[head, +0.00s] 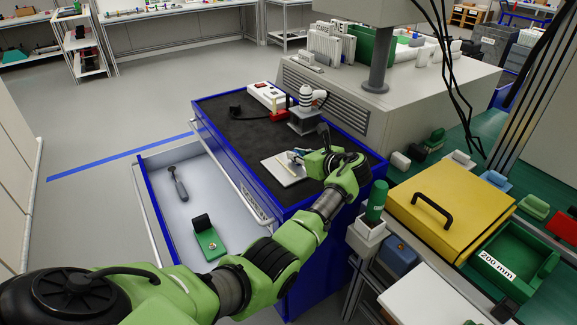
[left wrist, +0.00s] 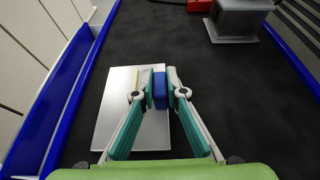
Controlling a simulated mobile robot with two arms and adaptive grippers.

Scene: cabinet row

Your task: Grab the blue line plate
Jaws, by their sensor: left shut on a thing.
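The blue line plate shows as a small upright blue piece (left wrist: 159,90) in the left wrist view. It stands at the right part of a flat pale grey plate (left wrist: 118,122); I cannot tell whether the two are joined. The grey plate (head: 279,172) lies on the dark top of the blue cabinet in the head view. My left gripper (left wrist: 158,91) is shut on the blue piece, one finger on each side. In the head view my left gripper (head: 297,156) is low over the plate's far right part. My right gripper is in neither view.
The blue cabinet's dark top (head: 235,135) has free room left of the plate. A grey device (head: 303,118), a red block (head: 279,115) and a white power strip (head: 266,96) stand behind. An open drawer (head: 165,215) holds a hammer-like tool (head: 178,184) and a green piece (head: 210,243).

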